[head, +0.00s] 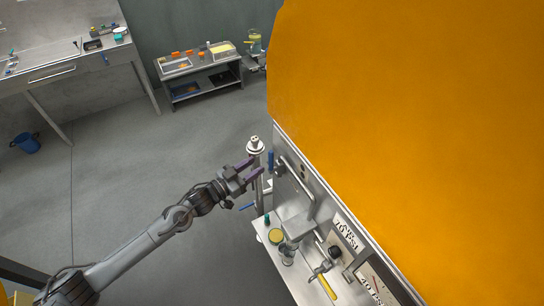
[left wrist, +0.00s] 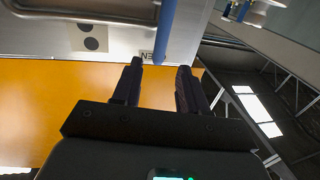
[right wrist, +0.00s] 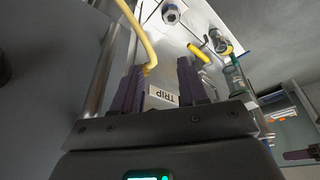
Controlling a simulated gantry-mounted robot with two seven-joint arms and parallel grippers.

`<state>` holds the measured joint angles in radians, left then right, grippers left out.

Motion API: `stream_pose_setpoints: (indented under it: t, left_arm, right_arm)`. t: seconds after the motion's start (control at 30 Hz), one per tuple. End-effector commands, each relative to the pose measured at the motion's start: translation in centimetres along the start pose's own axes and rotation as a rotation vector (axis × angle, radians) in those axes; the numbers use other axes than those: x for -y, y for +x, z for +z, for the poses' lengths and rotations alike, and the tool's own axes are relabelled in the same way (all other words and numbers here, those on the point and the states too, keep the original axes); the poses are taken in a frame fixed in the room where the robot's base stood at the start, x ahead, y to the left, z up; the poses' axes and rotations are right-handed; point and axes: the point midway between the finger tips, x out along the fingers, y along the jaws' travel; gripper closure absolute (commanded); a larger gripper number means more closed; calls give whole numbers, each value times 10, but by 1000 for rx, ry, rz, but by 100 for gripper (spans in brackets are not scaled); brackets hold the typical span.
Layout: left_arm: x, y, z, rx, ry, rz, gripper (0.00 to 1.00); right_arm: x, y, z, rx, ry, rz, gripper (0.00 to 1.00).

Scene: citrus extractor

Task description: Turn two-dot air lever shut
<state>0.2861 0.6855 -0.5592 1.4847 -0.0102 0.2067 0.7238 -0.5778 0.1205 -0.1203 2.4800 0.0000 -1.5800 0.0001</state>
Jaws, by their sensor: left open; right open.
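In the left wrist view a two-dot plate (left wrist: 89,37) is on the steel panel, with a blue lever handle (left wrist: 166,28) to its right. An OPEN label, seen inverted, is by the handle's tip. My left gripper (left wrist: 160,68) is open and empty. The handle's tip shows between its fingertips; I cannot tell how deep it reaches. In the head view my left gripper (head: 248,172) is just left of the upright blue handle (head: 270,160). My right gripper (right wrist: 161,68) is open in its wrist view, facing a TRIP label (right wrist: 163,96).
The large orange housing (head: 400,120) fills the right of the head view. A second blue handle (head: 247,207) sits low by the steel post. A yellow handle (head: 327,288) is at the front; a curved yellow bar (right wrist: 140,30) is near my right gripper. Open floor lies to the left.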

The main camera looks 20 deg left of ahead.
Motion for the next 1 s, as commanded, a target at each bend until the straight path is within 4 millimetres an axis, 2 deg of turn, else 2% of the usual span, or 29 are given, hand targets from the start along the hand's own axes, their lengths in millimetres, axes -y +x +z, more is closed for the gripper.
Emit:
stream_pose_setpoints:
  t: [0.2, 0.5, 0.93, 0.97, 1.0]
  left_arm:
    - [0, 38, -2, -2, -1, 0, 57]
    - [0, 74, 0, -1, -2, 0, 57]
    - [0, 81, 0, 0, -1, 0, 57]
    - [0, 81, 0, 0, -1, 0, 59]
    - [0, 81, 0, 0, -1, 0, 65]
  right_arm:
    - [0, -2, 0, 0, -1, 1, 57]
    - [0, -2, 0, 1, 0, 1, 57]
    - [0, -2, 1, 2, -1, 0, 57]
    - [0, -2, 1, 2, -1, 0, 57]
    - [0, -2, 1, 2, -1, 0, 57]
